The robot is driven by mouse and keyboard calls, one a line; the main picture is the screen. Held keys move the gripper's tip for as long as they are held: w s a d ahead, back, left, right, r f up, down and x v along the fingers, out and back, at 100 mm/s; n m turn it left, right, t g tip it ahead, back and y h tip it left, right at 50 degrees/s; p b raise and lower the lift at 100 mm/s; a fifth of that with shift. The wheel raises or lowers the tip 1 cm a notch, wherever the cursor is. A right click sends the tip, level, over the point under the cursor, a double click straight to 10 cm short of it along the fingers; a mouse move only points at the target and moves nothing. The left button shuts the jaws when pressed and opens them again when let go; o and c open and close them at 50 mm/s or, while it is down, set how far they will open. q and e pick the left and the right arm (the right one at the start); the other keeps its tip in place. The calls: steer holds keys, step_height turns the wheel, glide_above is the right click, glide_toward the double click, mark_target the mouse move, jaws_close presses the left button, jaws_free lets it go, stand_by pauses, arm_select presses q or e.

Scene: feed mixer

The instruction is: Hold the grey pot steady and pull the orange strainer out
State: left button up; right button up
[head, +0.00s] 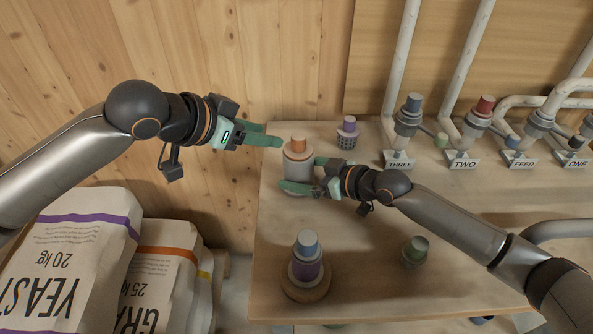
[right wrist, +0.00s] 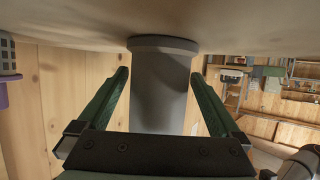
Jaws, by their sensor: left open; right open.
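The grey pot (head: 298,168) stands upright on the table near its left edge. The orange strainer (head: 298,144) sits in it, with only its orange top showing above the rim. My right gripper (head: 298,177) is open, with its fingers on either side of the pot. In the right wrist view, which is upside down, the pot (right wrist: 160,90) stands between the two green fingers (right wrist: 160,76) with gaps on both sides. My left gripper (head: 273,134) is open just left of the orange top, its nearer fingertip close to it. I cannot tell whether they touch.
A purple strainer (head: 347,126) stands behind to the right. A blue-topped purple piece (head: 306,262) on a round wooden base and a green-topped piece (head: 415,250) stand nearer. Labelled pipes with coloured caps (head: 484,105) line the back right. Feed bags (head: 75,245) are at left.

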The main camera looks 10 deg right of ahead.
steer(key=shift+x, duration=0.8)
steer(key=shift+c, duration=0.2)
